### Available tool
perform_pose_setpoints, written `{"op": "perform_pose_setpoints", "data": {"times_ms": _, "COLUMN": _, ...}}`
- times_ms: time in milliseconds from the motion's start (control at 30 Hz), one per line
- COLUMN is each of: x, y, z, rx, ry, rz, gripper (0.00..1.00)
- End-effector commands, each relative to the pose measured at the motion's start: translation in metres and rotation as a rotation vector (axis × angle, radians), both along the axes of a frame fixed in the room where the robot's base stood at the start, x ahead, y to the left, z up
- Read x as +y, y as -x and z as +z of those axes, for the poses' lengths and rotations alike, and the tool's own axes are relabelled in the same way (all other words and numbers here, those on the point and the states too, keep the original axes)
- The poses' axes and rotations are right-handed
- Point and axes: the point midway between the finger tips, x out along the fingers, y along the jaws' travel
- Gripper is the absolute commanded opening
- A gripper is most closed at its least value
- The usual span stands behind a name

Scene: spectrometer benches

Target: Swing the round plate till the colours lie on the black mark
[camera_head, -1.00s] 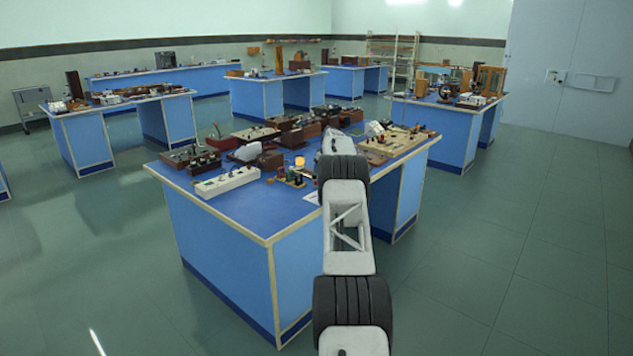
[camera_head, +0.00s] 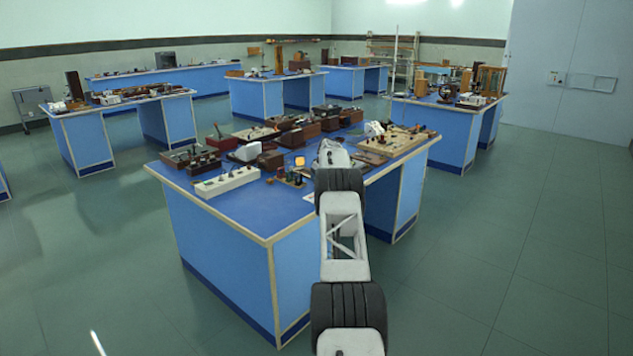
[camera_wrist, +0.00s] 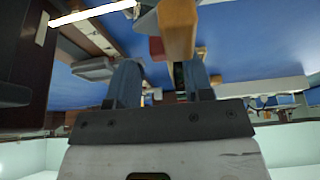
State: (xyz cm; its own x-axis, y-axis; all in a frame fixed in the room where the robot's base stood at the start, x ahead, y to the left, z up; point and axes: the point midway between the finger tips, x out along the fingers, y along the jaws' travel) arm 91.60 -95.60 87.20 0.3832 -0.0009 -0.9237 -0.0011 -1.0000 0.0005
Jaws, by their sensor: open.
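In the wrist view my gripper (camera_wrist: 160,75) is open, its two blue-grey fingers apart with nothing seen held between them. A yellow-orange block (camera_wrist: 178,30) shows just beyond the fingertips, with a small dark red piece beside it. In the head view a small glowing orange-yellow piece (camera_head: 300,161) stands on the front bench just left of my wrist. My fingers are hidden there behind my arm. I cannot make out the round plate, the colours or the black mark for certain in either view.
The blue front bench (camera_head: 222,205) is crowded with instruments. A white strip with knobs (camera_head: 227,181) lies near its front edge, and a beige board (camera_head: 400,142) lies at its right. Other benches stand behind. Floor at the right is clear.

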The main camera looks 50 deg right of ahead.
Motion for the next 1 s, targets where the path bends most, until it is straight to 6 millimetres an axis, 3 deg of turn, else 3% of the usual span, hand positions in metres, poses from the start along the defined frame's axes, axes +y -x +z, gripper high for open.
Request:
{"op": "perform_pose_setpoints", "data": {"times_ms": 267, "x": 0.0, "y": -0.006, "z": -0.017, "rx": 0.001, "ry": -0.001, "rz": 0.0, "gripper": 0.47}}
{"op": "perform_pose_setpoints", "data": {"times_ms": 700, "x": 0.0, "y": -0.008, "z": -0.019, "rx": 0.001, "ry": -0.001, "rz": 0.0, "gripper": 0.47}}
{"op": "perform_pose_setpoints", "data": {"times_ms": 1000, "x": 0.0, "y": -0.008, "z": -0.019, "rx": 0.0, "ry": -0.001, "rz": 0.0, "gripper": 0.01}}
